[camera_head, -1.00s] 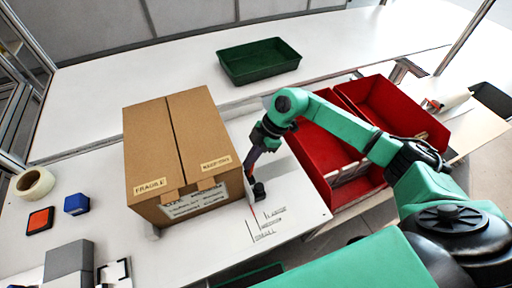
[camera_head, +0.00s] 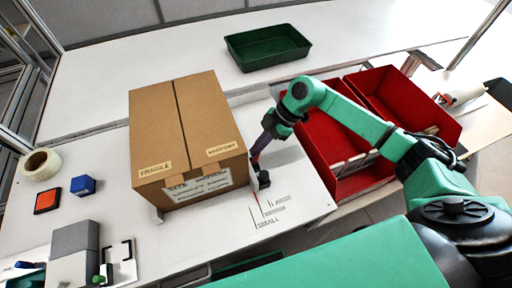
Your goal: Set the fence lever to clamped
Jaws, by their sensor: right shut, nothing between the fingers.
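A small black knob, seemingly the fence lever (camera_head: 264,180), stands on the white table at the right side of the cardboard box. A thin red line lies just in front of it, by printed size marks (camera_head: 272,212); one reads SMALL. My right gripper (camera_head: 256,163) points down between the box and the red bins, with its fingertips close above and beside the knob. It is shut and empty. I cannot tell whether it touches the knob or how the lever is set. The fence is mostly hidden by the box and gripper. My left gripper is out of view.
The cardboard box (camera_head: 186,128) stands close left of the gripper. Red bins (camera_head: 327,143) stand to the right under my right arm. A green tray (camera_head: 267,47) lies at the back. Tape (camera_head: 41,165), a blue block (camera_head: 83,186) and grey blocks (camera_head: 74,245) are at left.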

